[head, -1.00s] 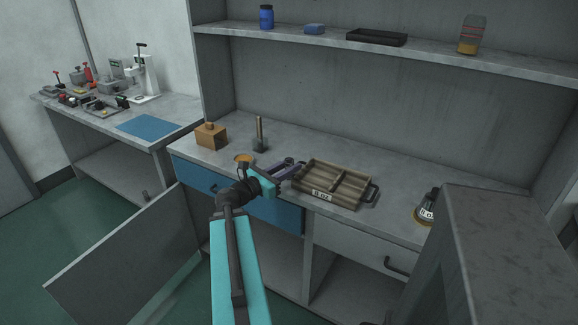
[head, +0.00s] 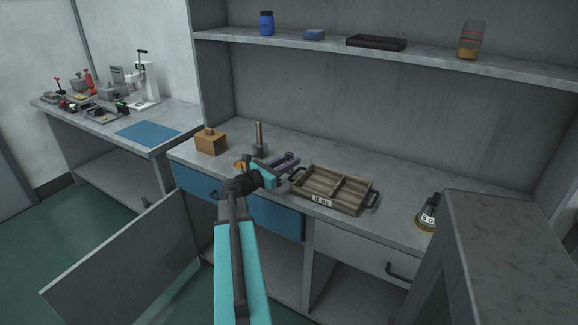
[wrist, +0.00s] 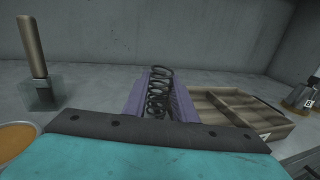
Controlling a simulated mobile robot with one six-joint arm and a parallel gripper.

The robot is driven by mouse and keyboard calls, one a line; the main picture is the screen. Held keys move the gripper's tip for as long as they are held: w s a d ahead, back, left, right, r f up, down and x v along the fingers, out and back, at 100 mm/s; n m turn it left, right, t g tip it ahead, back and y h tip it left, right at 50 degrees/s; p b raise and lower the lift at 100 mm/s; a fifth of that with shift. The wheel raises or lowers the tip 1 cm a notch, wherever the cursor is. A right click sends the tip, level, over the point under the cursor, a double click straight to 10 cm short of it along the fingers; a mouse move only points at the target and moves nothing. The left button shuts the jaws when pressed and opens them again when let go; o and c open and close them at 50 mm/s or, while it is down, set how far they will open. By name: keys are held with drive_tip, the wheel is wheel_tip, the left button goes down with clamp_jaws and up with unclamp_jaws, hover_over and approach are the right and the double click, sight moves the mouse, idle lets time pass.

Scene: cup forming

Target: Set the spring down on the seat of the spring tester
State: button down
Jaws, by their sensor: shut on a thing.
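The dark coil spring (wrist: 158,92) stands between the two purple fingers of my gripper (wrist: 160,100) in the wrist view. My gripper is shut on it. In the head view my gripper (head: 283,165) is over the front of the near bench, left of the wooden tray, and the spring is too small to make out clearly. A white stand with a dark handle (head: 146,82), which looks like the spring tester, is on the far left bench, well away from my gripper. Its seat is too small to tell.
A wooden divided tray (head: 332,188), a tan block (head: 211,143), an upright-handled tool (head: 259,142) and a partly hidden orange dish (head: 239,165) sit on the near bench. A blue mat (head: 147,132) lies on the left bench near several small devices. A grey cabinet (head: 505,235) stands at right.

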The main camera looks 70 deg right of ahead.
drive_tip(key=shift+w+d+f, duration=0.1)
drive_tip(key=shift+w+d, duration=0.1)
drive_tip(key=shift+d, duration=0.35)
drive_tip(key=shift+w+d, duration=0.15)
drive_tip(key=shift+d, duration=0.35)
drive_tip(key=shift+w+d, duration=0.1)
drive_tip(key=shift+d, duration=0.35)
drive_tip(key=shift+f, duration=1.8)
drive_tip(key=shift+f, duration=0.15)
drive_tip(key=c, duration=1.5)
unclamp_jaws()
drive_tip(key=shift+o, duration=0.2)
